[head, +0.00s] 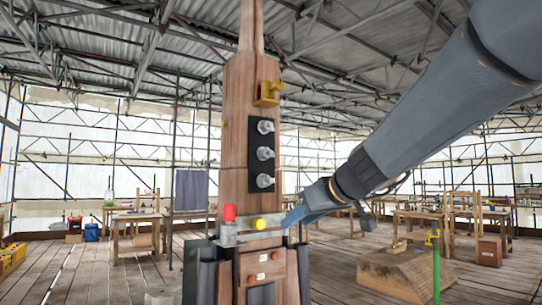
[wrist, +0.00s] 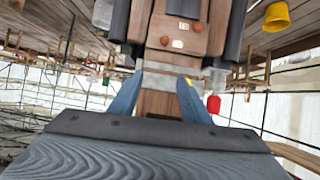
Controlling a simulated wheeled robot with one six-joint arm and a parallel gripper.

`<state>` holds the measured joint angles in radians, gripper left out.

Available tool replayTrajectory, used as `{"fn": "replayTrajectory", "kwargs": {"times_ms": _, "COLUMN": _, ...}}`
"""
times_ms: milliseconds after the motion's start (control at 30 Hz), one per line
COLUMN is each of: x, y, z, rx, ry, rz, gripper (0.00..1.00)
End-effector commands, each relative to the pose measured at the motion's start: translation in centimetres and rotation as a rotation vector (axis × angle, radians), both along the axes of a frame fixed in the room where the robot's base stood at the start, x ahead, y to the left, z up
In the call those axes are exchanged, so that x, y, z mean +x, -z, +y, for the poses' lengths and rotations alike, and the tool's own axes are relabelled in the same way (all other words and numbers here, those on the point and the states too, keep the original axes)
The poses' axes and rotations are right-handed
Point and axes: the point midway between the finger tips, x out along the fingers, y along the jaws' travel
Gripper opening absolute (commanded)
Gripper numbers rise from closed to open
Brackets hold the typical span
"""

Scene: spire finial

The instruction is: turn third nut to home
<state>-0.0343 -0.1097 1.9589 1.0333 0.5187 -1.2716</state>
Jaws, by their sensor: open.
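A tall wooden spire (head: 236,150) stands in the middle of the head view. A black plate (head: 254,141) on it carries three grey nuts in a column: top (head: 265,127), middle (head: 265,154) and lowest (head: 264,181). My gripper (head: 291,219) is below and to the right of the lowest nut, near the metal ledge, apart from all nuts. In the upside-down wrist view my two blue fingers (wrist: 158,88) are spread, with the wooden face showing between them and nothing held. The nuts are not in the wrist view.
A metal ledge (head: 245,236) crosses the spire, with a red cap (head: 229,213) and a yellow knob (head: 259,224) close to my gripper. A yellow bracket (head: 268,93) sits above the plate. A wooden block (head: 398,274) lies on the floor at right.

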Motion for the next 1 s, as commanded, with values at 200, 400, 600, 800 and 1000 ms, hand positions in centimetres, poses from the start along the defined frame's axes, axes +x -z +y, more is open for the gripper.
{"fn": "replayTrajectory", "kwargs": {"times_ms": 200, "x": 0.7, "y": -18.3, "z": 2.5, "rx": 0.011, "ry": -0.106, "rz": -0.418, "gripper": 0.43}}
{"fn": "replayTrajectory", "kwargs": {"times_ms": 400, "x": -0.1, "y": -25.1, "z": 3.0, "rx": 0.004, "ry": -0.131, "rz": -0.58, "gripper": 0.43}}
{"fn": "replayTrajectory", "kwargs": {"times_ms": 600, "x": 1.4, "y": -25.7, "z": 4.1, "rx": 0.003, "ry": -0.133, "rz": -0.592, "gripper": 0.43}}
{"fn": "replayTrajectory", "kwargs": {"times_ms": 800, "x": 3.9, "y": -25.7, "z": 5.9, "rx": 0.003, "ry": -0.132, "rz": -0.59, "gripper": 0.43}}
{"fn": "replayTrajectory", "kwargs": {"times_ms": 1000, "x": 5.7, "y": -25.6, "z": 7.0, "rx": 0.003, "ry": -0.13, "rz": -0.591, "gripper": 0.43}}
